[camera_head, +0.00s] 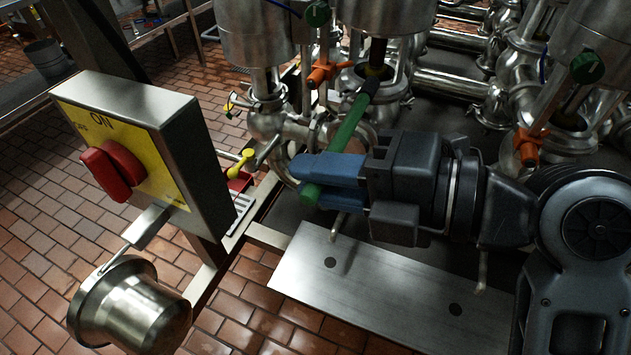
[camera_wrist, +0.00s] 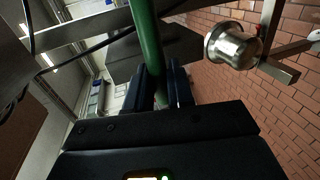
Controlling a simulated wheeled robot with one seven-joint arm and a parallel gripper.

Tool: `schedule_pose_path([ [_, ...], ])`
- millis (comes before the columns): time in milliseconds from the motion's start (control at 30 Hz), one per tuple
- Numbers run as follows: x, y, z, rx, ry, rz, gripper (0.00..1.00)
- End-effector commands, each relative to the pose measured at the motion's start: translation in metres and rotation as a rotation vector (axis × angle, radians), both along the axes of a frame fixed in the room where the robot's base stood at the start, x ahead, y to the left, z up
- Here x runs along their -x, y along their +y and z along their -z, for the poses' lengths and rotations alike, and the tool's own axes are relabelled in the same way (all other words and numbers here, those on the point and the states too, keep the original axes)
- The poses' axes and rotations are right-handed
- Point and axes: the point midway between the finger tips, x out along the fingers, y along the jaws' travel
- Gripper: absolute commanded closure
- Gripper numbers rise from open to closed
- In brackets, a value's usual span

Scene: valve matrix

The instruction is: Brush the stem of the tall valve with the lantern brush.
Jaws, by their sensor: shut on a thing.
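My gripper (camera_head: 322,172), with blue fingers in the head view, is shut on the green handle of the lantern brush (camera_head: 350,124). The handle slants up and away, with its near end below the fingers. Its far end reaches the dark stem (camera_head: 377,53) under a large steel valve cylinder (camera_head: 384,14). The brush head is hard to make out there, and I cannot tell whether it touches the stem. In the wrist view the green handle (camera_wrist: 150,48) rises between the two dark fingers (camera_wrist: 162,88); the brush head is not visible.
A steel switch box (camera_head: 178,115) with a red knob stands at the left, above a steel cup (camera_head: 130,305). Orange clamps (camera_head: 322,73) and pipes crowd the valves. A bare steel plate (camera_head: 360,285) lies below my gripper. A yellow-handled item (camera_head: 240,165) sits left of it.

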Motion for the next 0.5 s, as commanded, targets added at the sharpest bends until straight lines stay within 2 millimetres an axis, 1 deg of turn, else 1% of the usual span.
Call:
schedule_pose_path([
  [500,-0.036,-0.013,-0.001,-0.001,0.001,0.002,1.00],
])
